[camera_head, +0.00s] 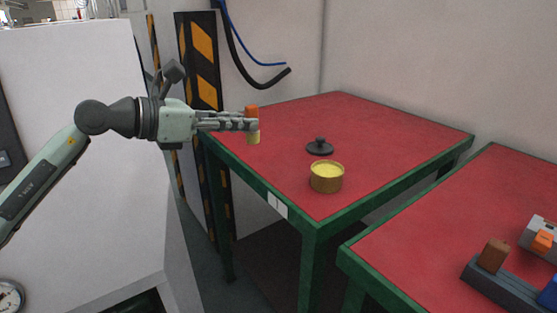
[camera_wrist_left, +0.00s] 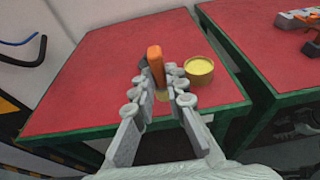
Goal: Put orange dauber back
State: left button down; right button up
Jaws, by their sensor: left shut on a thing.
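My left gripper (camera_head: 246,124) is shut on the orange dauber (camera_head: 251,111), which is upright with its pale yellow lower end below the fingers. In the head view it is at the left edge of the red table (camera_head: 375,140). The dauber (camera_wrist_left: 155,62) also stands between the fingers of my left gripper (camera_wrist_left: 163,83) in the left wrist view. A round tin with yellow contents (camera_head: 326,177) sits open on the table, to the right of the dauber and apart from it; it also shows in the left wrist view (camera_wrist_left: 199,70). My right gripper is not in view.
A black lid with a knob (camera_head: 319,147) lies behind the tin. A second red table (camera_head: 450,240) at the right bears a dark holder (camera_head: 500,290) with a brown block (camera_head: 494,255) and a grey block with an orange part (camera_head: 542,240). A white cabinet (camera_head: 110,160) stands at the left.

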pick_arm(q)
jog(key=w+d+f, duration=0.2)
jog(key=w, duration=0.1)
jog(key=w+d+f, duration=0.1)
jog(key=w+f, duration=0.1)
jog(key=w, duration=0.1)
jog(key=w+d+f+p, duration=0.1)
jog(key=w+d+f, duration=0.1)
jog(key=w, duration=0.1)
jog(key=shift+w+d+f, duration=0.1)
jog(key=shift+d+f, duration=0.15)
jog(key=shift+d, duration=0.1)
notch_tip(320, 180, down, 4)
jog(key=shift+r, duration=0.15)
jog(key=shift+f, duration=0.2)
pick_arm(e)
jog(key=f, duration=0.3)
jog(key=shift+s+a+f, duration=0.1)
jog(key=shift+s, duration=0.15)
pick_arm(q)
jog(key=shift+f, duration=0.1)
jog(key=c, duration=1.5)
grip_release()
jog(key=shift+c, duration=0.2)
